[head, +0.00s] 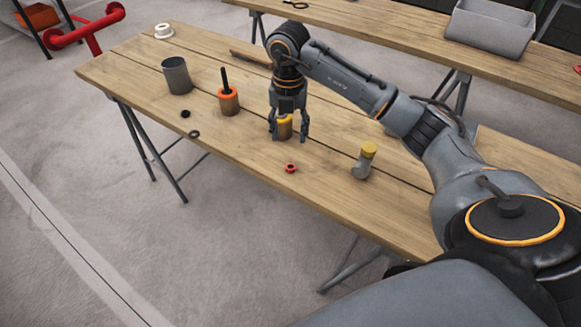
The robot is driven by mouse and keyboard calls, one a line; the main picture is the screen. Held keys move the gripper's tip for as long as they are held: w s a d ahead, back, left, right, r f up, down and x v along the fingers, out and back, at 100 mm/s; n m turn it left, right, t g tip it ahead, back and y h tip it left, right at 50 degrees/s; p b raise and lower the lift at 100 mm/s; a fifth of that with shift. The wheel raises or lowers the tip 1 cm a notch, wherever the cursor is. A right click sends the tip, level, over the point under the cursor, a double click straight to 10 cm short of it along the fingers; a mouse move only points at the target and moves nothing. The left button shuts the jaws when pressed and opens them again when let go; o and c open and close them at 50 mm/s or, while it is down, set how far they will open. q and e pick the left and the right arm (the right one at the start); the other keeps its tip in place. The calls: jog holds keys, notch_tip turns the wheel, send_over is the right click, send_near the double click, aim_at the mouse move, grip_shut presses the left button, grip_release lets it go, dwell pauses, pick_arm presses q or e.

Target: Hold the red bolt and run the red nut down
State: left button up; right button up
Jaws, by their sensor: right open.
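A small red ring-like piece (290,168), which looks like the red nut, lies on the wooden table near its front edge. I cannot make out a separate red bolt. My right gripper (288,136) is open and points down over the table, behind and slightly left of the red piece. Its fingers stand around or just in front of a yellow-topped cylinder (285,128); I cannot tell whether they touch it. My left gripper is not in view.
On the wooden table (220,140) stand a grey cup (177,75), an orange cylinder with a black rod (228,99) and a grey fitting with a yellow cap (364,162). Two dark rings (194,134) lie at the front left. A grey bin (490,27) stands on the back table.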

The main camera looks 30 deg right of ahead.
send_over(289, 171)
jog(key=f, duration=0.6)
jog(key=shift+w+d+f+p, duration=0.25)
jog(key=shift+w+f+p, duration=0.1)
jog(key=shift+w+f, duration=0.05)
jog(key=f, duration=0.1)
jog(key=f+p, duration=0.1)
jog(key=f, duration=0.2)
jog(key=shift+d+f, duration=0.15)
jog(key=shift+d, duration=0.15)
jog(key=shift+f, duration=0.45)
grip_shut()
